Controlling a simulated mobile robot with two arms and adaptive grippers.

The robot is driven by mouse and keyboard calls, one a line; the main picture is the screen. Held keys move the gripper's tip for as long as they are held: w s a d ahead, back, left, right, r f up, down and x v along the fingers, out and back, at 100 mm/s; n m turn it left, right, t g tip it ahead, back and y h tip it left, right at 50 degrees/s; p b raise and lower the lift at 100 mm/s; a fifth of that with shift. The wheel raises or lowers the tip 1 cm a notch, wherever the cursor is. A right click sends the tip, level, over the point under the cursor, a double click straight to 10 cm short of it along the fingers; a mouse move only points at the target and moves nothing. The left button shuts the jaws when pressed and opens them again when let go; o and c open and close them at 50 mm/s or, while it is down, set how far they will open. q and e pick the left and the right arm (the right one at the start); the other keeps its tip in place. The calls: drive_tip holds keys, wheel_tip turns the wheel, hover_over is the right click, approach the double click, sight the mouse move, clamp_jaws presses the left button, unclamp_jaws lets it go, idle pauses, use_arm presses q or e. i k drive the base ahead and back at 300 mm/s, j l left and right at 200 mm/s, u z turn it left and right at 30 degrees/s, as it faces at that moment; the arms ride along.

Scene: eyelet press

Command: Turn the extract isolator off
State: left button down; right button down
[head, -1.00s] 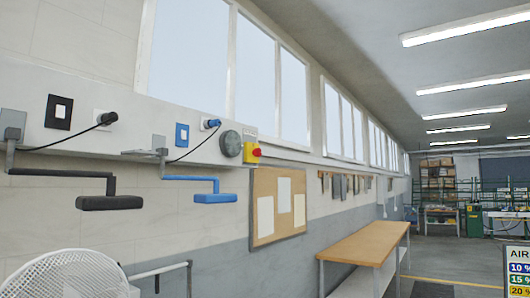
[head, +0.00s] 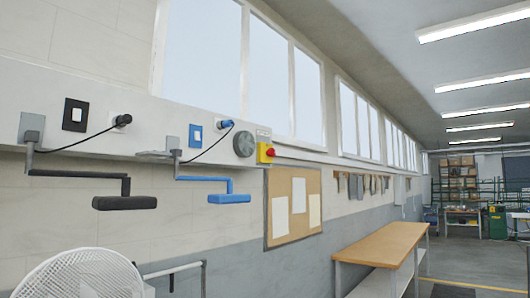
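A pale wall trunking carries several controls at the left. A black-framed rocker switch (head: 75,115) is at its left, with a black plug (head: 121,120) beside it. A blue-framed switch (head: 195,135) is further right, with a blue plug (head: 225,125) beside it. A grey round dial (head: 244,144) and a yellow box with a red button (head: 266,153) are at the right end. A small label (head: 263,134) above the box is unreadable. I cannot tell which control is the extract isolator, or any switch's position. Neither of my grippers is in view.
A black swing-arm fitting (head: 124,202) and a blue one (head: 228,198) stick out below the trunking. A white fan (head: 80,275) stands at the lower left. A wooden-topped bench (head: 378,248) runs along the wall, past a pinboard (head: 292,204). Floor shows at the right.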

sight(271, 152)
drive_tip(key=i+l+u, duration=0.3)
drive_tip(key=i+l, duration=0.4)
drive_tip(key=i, duration=0.15)
drive_tip(key=i+l+u, duration=0.25)
drive_tip(key=i+l, duration=0.5)
drive_tip(key=l, duration=0.15)
